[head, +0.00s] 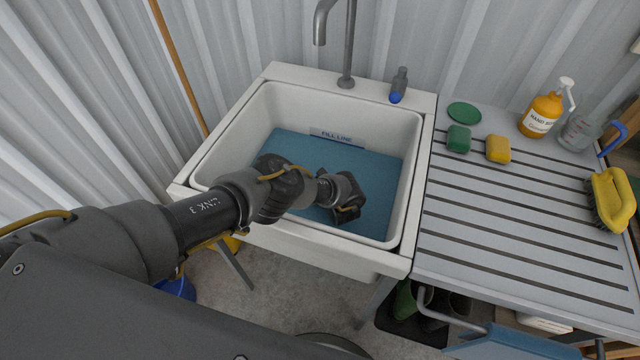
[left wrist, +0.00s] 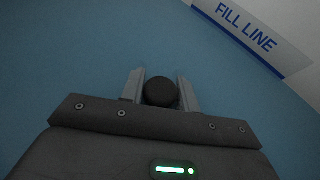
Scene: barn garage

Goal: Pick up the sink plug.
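The white sink (head: 275,92) stands against the wall, with a flat blue surface (head: 290,150) inside it. I cannot tell whether this is water or the sink's floor. My left gripper (head: 347,212) points down inside the sink, near its front right. In the left wrist view, a dark round knob (left wrist: 160,92), perhaps the top of the sink plug, sits between the two fingers of the left gripper (left wrist: 161,88). The fingers are apart on either side of it. Whether they press on it is unclear. In the head view the knob is hidden. My right gripper is not in view.
A tap (head: 348,50) rises behind the sink. A slatted drainer (head: 510,220) to the right holds a green disc (head: 464,113), a green block (head: 458,139), a yellow block (head: 498,149), a soap bottle (head: 543,113) and a yellow brush (head: 612,198). The sink's walls surround my left gripper.

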